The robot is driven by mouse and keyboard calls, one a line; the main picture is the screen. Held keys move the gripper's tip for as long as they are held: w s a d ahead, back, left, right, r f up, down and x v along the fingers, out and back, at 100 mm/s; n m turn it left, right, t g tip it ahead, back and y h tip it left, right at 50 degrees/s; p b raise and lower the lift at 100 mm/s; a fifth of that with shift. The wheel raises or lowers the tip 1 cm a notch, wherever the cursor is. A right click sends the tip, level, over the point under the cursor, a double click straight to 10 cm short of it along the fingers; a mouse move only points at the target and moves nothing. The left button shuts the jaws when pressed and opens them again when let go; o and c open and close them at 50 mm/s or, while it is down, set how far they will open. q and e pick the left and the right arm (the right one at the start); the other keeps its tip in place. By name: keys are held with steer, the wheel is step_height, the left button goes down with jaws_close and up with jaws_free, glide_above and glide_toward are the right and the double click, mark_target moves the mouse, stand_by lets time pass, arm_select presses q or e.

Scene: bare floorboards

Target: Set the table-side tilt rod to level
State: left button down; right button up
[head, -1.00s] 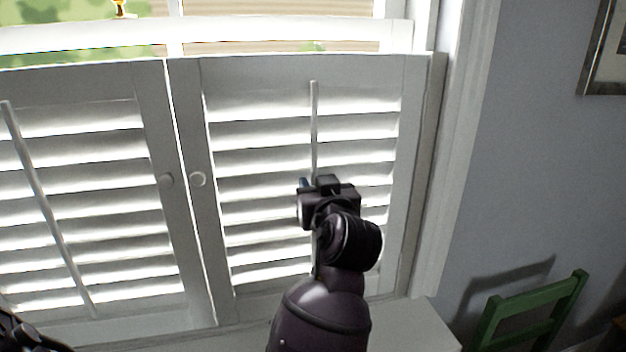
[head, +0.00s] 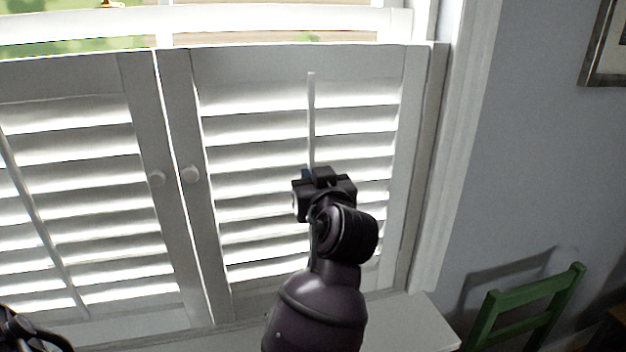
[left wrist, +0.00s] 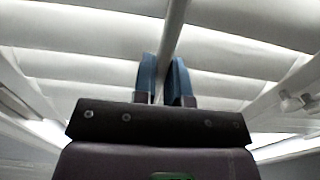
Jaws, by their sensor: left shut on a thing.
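The right-hand white shutter panel (head: 300,62) carries a thin white tilt rod (head: 311,115) down the middle of its slats. My left gripper (head: 312,174) is on this rod around its mid-height, shut on it. In the left wrist view the rod (left wrist: 177,22) runs down between the blue fingertips (left wrist: 163,78). The rod's lower part is mostly hidden behind my gripper and arm in the head view. The slats (head: 255,163) stand part open, with bright light on them. My right gripper is not identifiable in view.
The left shutter panel (head: 135,70) has its own tilt rod (head: 40,220). A white surface (head: 415,325) lies below the panels. A green chair (head: 530,305) stands at the lower right by the grey wall.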

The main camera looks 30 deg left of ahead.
arm_select(q)
step_height(320, 180, down, 3)
steer(key=shift+r+b, duration=0.1)
steer(key=shift+b, duration=1)
steer(key=c, duration=1.2)
jaws_free()
steer(key=shift+o, duration=0.2)
